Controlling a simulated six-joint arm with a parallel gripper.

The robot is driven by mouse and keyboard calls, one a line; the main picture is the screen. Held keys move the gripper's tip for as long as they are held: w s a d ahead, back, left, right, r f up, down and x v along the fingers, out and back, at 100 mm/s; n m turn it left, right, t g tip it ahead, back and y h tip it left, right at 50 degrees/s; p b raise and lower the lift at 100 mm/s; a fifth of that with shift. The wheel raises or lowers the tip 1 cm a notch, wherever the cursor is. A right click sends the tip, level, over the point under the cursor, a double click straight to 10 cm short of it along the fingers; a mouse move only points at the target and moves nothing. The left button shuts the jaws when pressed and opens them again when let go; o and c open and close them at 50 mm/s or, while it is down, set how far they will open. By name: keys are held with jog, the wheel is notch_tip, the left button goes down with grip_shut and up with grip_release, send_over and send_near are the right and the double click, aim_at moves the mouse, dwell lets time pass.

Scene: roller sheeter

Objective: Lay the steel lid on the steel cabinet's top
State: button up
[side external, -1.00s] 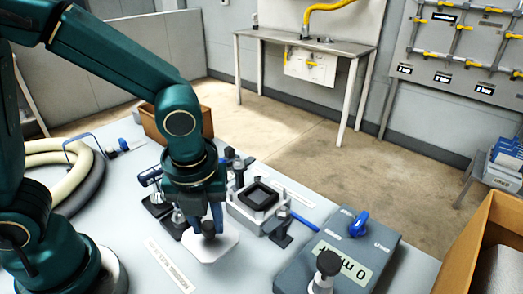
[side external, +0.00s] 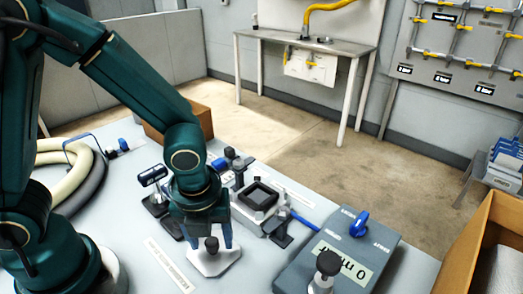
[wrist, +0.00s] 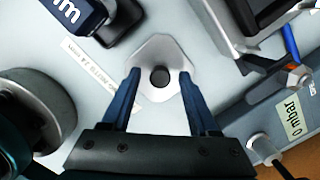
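The steel lid (side external: 207,264) is a pale plate with a dark round knob (side external: 211,244). It appears to lie flat on the table in front of my gripper. It also shows in the wrist view (wrist: 160,48), with its knob (wrist: 159,76) between my fingers. My gripper (side external: 212,240) is open, one finger on each side of the knob. In the wrist view, gaps show between the knob and both fingertips (wrist: 159,73). The steel cabinet (side external: 243,211) is a small block with a dark square frame on top, right of and behind the lid.
A grey gauge box (side external: 310,272) with a blue knob and "0 mbar" display stands right of the lid. A dark clamp (side external: 281,232) is beside the cabinet. A blue-marked device (side external: 152,175) stands left of my gripper. Hoses (side external: 85,165) coil at the left.

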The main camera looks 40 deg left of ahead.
aim_at(212, 262)
notch_tip(212, 262, up, 12)
jog(key=s+d, duration=0.1)
jog(key=s+a+r+n+t, duration=0.1)
jog(key=s+a+n+t, duration=0.1)
jog(key=n, duration=1.1)
jog(key=s+a+n+t+h, duration=0.1)
jog(key=a+n, duration=0.3)
jog(key=n, duration=1)
jog(key=shift+s+r+t, duration=0.35)
jog(key=shift+s+t, duration=0.05)
jog(key=shift+t, duration=0.3)
jog(key=shift+a, duration=0.1)
